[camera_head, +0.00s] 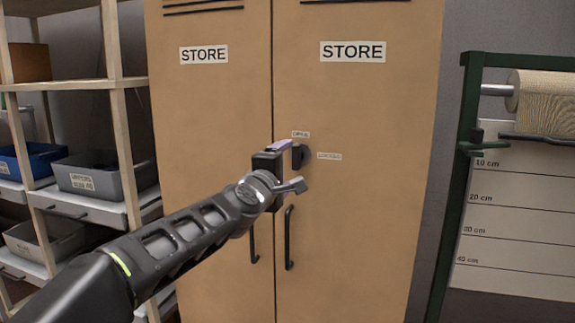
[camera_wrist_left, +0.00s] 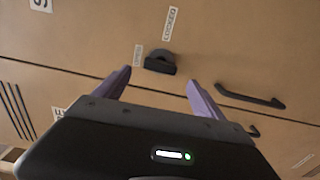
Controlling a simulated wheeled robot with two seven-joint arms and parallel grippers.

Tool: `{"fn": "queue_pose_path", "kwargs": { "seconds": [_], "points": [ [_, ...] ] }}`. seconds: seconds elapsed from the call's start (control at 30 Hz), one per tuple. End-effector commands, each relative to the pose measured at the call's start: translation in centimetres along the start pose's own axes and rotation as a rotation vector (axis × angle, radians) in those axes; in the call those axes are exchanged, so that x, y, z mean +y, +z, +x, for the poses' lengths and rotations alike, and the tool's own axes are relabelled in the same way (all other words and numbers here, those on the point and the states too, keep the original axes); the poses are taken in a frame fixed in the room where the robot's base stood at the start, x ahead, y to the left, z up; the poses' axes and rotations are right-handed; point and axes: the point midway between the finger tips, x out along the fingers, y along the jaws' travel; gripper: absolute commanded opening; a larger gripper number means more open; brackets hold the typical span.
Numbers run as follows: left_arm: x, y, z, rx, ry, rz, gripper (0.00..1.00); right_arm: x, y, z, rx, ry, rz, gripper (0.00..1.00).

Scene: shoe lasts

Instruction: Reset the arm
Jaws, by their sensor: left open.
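My left arm reaches in from the lower left in the head view. Its gripper (camera_head: 291,165) is in front of the store cabinet (camera_head: 360,110), close to a black turn knob (camera_head: 305,153). In the left wrist view the two purple fingers of this gripper (camera_wrist_left: 158,88) stand wide apart with nothing between them. The knob (camera_wrist_left: 160,63) shows beyond the fingertips, on the cabinet door; I cannot tell how large the gap is. My right gripper is not in view.
The cabinet has two shut doors with black handles (camera_head: 289,238). A shelf rack with a grey bin (camera_head: 95,180) and a blue bin (camera_head: 30,163) stands at the left. A green frame (camera_head: 462,170) with a paper roll (camera_head: 543,103) stands at the right.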

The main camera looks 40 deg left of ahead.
Motion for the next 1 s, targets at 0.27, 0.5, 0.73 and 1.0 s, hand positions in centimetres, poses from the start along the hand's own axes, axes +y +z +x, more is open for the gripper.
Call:
{"fn": "queue_pose_path", "kwargs": {
  "seconds": [0.27, 0.5, 0.73, 1.0],
  "points": [
    [0.0, 0.0, 0.0, -0.001, 0.0, 0.0, 0.8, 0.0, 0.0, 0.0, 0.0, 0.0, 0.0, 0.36],
    [0.1, -0.1, 0.1, 0.003, 0.002, 0.034, 0.8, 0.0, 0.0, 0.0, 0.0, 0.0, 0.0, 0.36],
    [-6.8, 2.7, 1.1, -0.037, -0.082, 0.377, 0.8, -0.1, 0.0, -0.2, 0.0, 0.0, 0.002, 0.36],
    [-25.6, 11.6, 1.2, -0.301, -0.322, 0.757, 0.8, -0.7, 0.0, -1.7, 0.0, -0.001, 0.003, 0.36]
  ]
}}
